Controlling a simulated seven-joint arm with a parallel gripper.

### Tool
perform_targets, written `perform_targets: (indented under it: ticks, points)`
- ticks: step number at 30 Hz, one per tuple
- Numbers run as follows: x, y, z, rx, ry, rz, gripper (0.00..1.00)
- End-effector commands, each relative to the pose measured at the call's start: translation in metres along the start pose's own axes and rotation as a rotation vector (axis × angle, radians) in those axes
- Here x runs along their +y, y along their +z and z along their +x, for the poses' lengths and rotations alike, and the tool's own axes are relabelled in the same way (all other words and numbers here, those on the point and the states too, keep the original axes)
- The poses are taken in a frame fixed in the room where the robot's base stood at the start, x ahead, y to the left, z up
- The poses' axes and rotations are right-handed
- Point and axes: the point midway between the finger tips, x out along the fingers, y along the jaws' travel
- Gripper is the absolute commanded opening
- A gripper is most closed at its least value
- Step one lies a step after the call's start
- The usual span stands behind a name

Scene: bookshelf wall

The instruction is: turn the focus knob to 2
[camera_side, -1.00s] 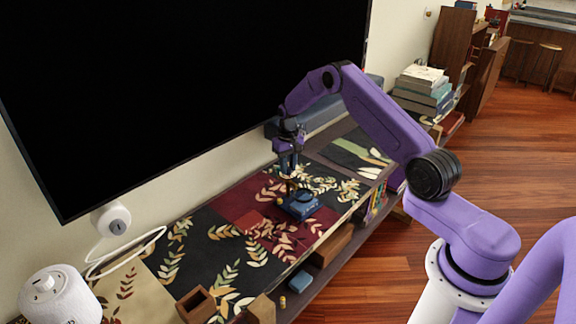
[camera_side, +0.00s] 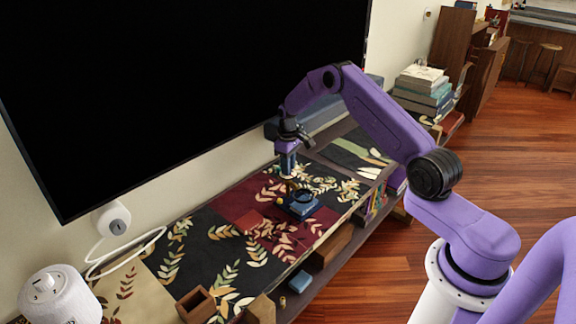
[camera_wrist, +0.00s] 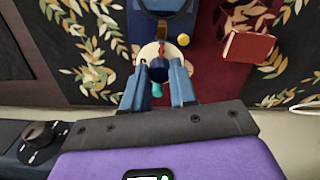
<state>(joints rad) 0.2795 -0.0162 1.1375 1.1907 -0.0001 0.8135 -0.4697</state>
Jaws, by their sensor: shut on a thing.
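The blue device (camera_side: 302,207) with a black ring stands on the patterned runner; it also shows at the top of the wrist view (camera_wrist: 158,25). In the wrist view a dark blue round knob (camera_wrist: 158,73), probably the focus knob, sits between my fingertips, with a pale disc (camera_wrist: 149,51) behind it. A dark red mark shows on the disc; no numbers are legible, so I cannot read the setting. My gripper (camera_side: 287,172) points down behind the device on the wall side and is shut on the knob. The fingers hide the knob's sides.
A yellow ball-like part (camera_wrist: 183,40) sits close beside the disc. A red book (camera_wrist: 248,46) lies nearby on the runner. The large black screen (camera_side: 190,80) rises close behind my gripper. A small wooden box (camera_side: 196,304) stands at the front left.

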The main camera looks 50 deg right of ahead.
Motion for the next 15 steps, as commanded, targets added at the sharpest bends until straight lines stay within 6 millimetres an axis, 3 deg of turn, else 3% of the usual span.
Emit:
perform_targets:
  ticks: [10,11,12,15]
  points:
    - [0.0001,-0.0003,-0.0007,0.001,0.000,-0.001,0.00]
    - [0.0001,-0.0003,-0.0007,0.001,0.000,-0.001,0.36]
    - [0.0001,-0.0003,-0.0007,0.001,0.000,-0.001,0.49]
    - [0.0001,-0.0002,-0.0005,0.001,0.000,-0.001,0.52]
